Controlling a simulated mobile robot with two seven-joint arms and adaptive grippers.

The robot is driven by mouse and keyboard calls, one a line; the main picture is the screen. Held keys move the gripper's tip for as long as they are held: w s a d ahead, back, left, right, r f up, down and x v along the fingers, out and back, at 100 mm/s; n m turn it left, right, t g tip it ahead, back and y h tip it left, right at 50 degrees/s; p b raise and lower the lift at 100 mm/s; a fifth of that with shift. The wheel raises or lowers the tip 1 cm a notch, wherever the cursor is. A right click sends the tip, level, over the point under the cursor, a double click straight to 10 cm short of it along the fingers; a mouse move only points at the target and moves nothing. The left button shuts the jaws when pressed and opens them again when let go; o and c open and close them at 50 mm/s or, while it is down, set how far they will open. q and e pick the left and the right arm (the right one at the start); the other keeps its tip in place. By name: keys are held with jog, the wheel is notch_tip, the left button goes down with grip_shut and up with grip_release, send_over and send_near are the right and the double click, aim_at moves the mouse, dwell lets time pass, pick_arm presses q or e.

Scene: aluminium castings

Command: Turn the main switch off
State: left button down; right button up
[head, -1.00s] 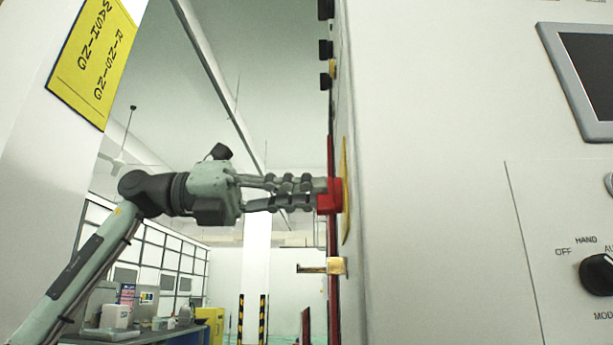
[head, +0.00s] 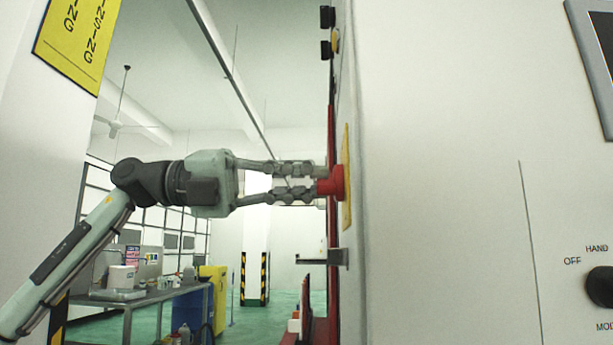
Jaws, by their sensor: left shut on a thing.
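The main switch is a red rotary handle (head: 336,182) on a yellow plate (head: 346,178), seen edge-on on the side face of a large white cabinet. My left gripper (head: 316,184) comes in level from the left, with its two fingers one above the other. It is shut on the red handle, with the fingertips close to the yellow plate. The fingertips partly cover the handle, and its exact angle cannot be read from this side. My right gripper is not in view.
The white cabinet front (head: 440,170) fills the right side, with a black mode selector knob (head: 602,286) low on it. A metal latch (head: 325,258) juts out below the switch. A workbench (head: 150,296) stands farther back at the lower left.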

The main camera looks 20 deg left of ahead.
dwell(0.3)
pick_arm(q)
jog(key=c, duration=1.6)
grip_release()
jog(key=shift+a, duration=0.15)
jog(key=v, duration=1.2)
